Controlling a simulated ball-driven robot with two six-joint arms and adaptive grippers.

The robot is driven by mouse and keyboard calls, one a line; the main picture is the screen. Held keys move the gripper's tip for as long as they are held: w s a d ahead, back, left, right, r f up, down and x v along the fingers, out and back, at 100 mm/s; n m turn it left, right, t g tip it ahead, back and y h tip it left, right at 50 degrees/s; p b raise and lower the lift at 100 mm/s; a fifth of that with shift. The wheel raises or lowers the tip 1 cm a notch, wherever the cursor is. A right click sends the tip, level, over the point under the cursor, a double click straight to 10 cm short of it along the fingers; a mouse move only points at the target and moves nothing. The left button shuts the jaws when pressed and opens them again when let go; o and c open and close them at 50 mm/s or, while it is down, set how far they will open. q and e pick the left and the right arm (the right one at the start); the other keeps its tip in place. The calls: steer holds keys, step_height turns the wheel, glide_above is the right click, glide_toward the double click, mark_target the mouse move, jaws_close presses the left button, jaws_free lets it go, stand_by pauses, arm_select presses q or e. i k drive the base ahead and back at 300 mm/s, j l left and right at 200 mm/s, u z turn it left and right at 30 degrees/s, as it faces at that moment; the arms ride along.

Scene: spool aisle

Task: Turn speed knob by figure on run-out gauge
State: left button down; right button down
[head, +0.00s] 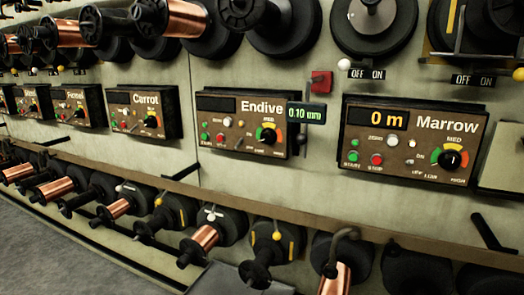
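The run-out gauge (306,113) is a small dark display reading 0.10 mm in green, at the right edge of the Endive panel (218,132). The Endive speed knob (268,136) is black, on a coloured dial low on that panel's right; its pointer is too small to read. The Endive display (216,104) is dark. The Marrow panel (412,172) to the right shows 0 m and has its own black speed knob (450,159) on a green, yellow and red dial marked MED and HIGH. Neither gripper is in view.
Carrot (146,126) and other panels continue left along the wall. A red block (321,82) sits above the gauge. A ledge (200,192) runs below the panels, over spools, some copper-wound (200,242). Large black spools hang above. Grey floor (60,265) is clear at lower left.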

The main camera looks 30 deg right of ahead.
mark_target(449, 159)
steer(key=z, duration=1.7)
